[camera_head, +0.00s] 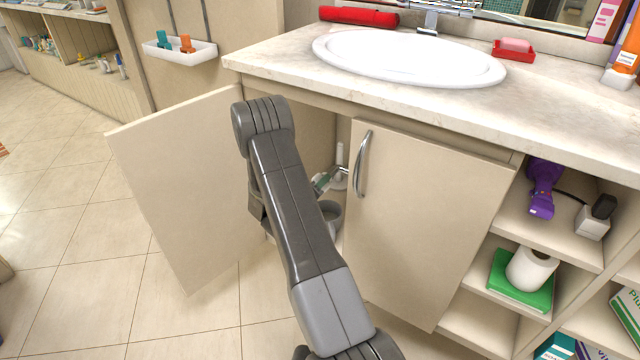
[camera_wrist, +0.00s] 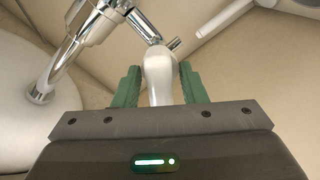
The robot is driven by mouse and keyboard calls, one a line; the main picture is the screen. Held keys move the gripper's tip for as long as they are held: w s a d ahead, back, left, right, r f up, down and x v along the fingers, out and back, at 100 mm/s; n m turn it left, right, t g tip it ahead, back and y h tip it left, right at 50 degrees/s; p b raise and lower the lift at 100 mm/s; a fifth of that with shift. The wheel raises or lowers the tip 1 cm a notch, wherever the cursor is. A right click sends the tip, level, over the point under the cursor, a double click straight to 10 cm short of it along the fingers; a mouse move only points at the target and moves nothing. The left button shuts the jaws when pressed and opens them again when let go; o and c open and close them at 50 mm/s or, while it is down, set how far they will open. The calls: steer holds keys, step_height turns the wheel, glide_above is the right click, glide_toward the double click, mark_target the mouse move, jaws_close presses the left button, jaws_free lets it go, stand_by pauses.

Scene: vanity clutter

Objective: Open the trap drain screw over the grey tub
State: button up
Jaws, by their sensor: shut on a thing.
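In the wrist view a white rounded part of the trap (camera_wrist: 159,70) sits between the green fingertips of my gripper (camera_wrist: 159,90). My gripper is shut on it; I cannot tell whether this is the drain screw or the trap body. In the head view my gripper (camera_head: 325,180) reaches into the cabinet beside the right door, by the trap.
The left cabinet door (camera_head: 185,170) stands wide open. The right door (camera_head: 420,215), with its metal handle (camera_head: 362,165), is close to the gripper's right. The counter (camera_head: 270,65) with a white basin (camera_head: 400,58) is above. Open shelves (camera_head: 500,320) are at the right.

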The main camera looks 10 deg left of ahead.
steer(key=o, duration=1)
steer(key=p+v, duration=0.2)
steer(key=v, duration=1.2)
steer(key=shift+w, duration=0.2)
steer(key=b+x, duration=0.2)
steer(key=x, duration=1.1)
steer(key=shift+w+d, duration=0.15)
steer(key=shift+w, duration=0.15)
